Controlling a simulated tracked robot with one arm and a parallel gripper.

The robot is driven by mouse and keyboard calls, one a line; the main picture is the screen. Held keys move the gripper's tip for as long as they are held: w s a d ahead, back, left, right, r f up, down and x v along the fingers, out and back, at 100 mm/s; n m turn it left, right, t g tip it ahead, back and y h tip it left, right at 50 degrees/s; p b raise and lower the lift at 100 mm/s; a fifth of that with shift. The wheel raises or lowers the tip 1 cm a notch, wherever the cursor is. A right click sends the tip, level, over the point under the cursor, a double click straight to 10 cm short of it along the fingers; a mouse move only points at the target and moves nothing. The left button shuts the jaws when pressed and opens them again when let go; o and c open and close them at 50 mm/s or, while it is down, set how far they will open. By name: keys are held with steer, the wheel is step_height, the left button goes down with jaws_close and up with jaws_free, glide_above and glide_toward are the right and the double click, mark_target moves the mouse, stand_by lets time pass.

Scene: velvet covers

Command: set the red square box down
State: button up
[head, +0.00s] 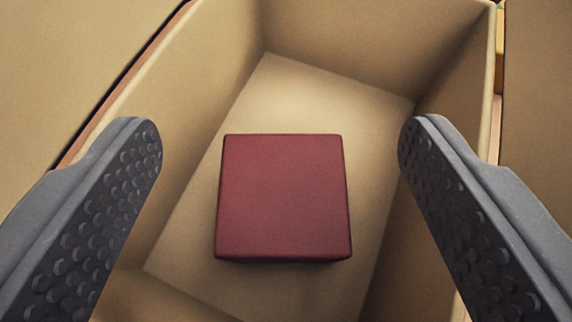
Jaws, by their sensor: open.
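The red square box (283,196) is in the middle of the head view, inside a tan open-topped box (345,35). It appears to rest on the floor of that box, though its contact with the floor is not fully visible. My gripper (280,145) is open, with one grey studded finger on each side of the red box. Both fingers are clear of the red box, with a wide gap on each side. The underside of the red box is hidden.
The tan box's walls rise on all sides, with its rim near my fingers at left and right. Bare floor (310,95) shows behind the red box. Tan surfaces lie outside the walls at left and right. A small yellowish thing shows at the top right edge, too cut off to tell.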

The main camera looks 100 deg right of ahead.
steer(key=s+v, duration=0.1)
steer(key=v, duration=0.6)
steer(key=shift+w+a+p, duration=0.25)
steer(key=shift+w+p, duration=0.15)
steer(key=shift+w, duration=0.05)
steer(key=shift+r, duration=0.15)
steer(key=a+r+n+t+y, duration=0.3)
steer(key=a+r+n+t, duration=0.25)
steer(key=r, duration=0.35)
steer(key=a+r+n+t+y, duration=0.3)
steer(key=a+r+n+t, duration=0.3)
steer(key=r, duration=0.3)
steer(key=s+a+r+n+t+y, duration=0.3)
steer(key=a+r+n, duration=0.1)
steer(key=r, duration=0.5)
steer(key=s+a+r+n+t+y, duration=0.3)
steer(key=s+a+r+n, duration=0.1)
steer(key=r, duration=0.5)
steer(key=shift+s+a, duration=0.3)
steer(key=shift+a, duration=0.1)
steer(key=shift+r, duration=0.15)
